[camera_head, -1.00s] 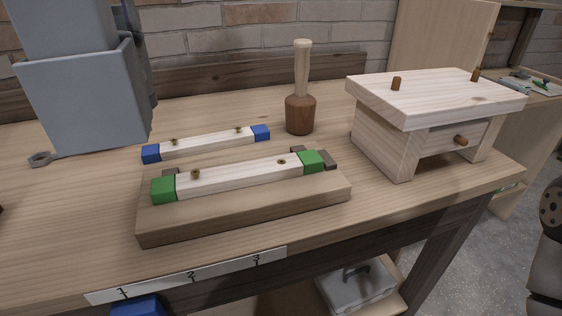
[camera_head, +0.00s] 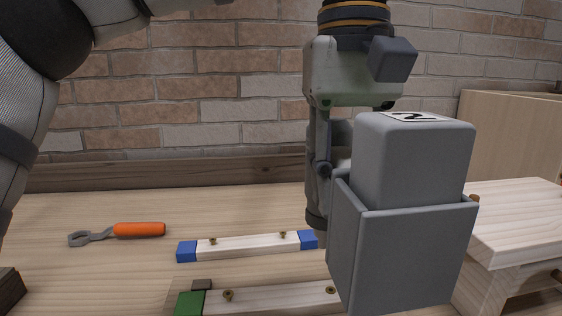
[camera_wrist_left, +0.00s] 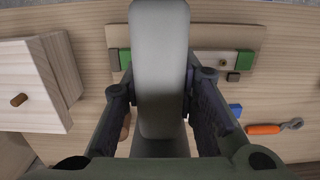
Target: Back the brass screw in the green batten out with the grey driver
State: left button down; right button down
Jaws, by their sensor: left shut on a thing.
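The grey driver (camera_head: 405,240) is a large boxy body with a marked top, close to the head camera. My left gripper (camera_head: 322,200) is shut on it, and it fills the middle of the left wrist view (camera_wrist_left: 158,70) between both fingers. The driver's tip is hidden. The green batten (camera_head: 270,298) is a pale bar with a green left end (camera_head: 190,303), low in the head view; the driver covers its right end. Brass screws (camera_head: 228,295) (camera_head: 331,290) show on it. In the wrist view the green batten (camera_wrist_left: 212,58) lies partly behind the driver. My right gripper is out of view.
A blue-ended batten (camera_head: 250,246) with brass screws lies behind the green one. An orange-handled wrench (camera_head: 140,230) lies at the left. A pale wooden box with pegs (camera_head: 515,220) stands at the right. The bench is clear between wrench and blue-ended batten.

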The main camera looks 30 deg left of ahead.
pick_arm(q)
jog(key=shift+d, duration=0.95)
jog(key=shift+s, duration=0.1)
jog(key=shift+f, duration=2.95)
jog(key=shift+f, duration=0.7)
jog(key=shift+r, duration=0.55)
dwell(0.3)
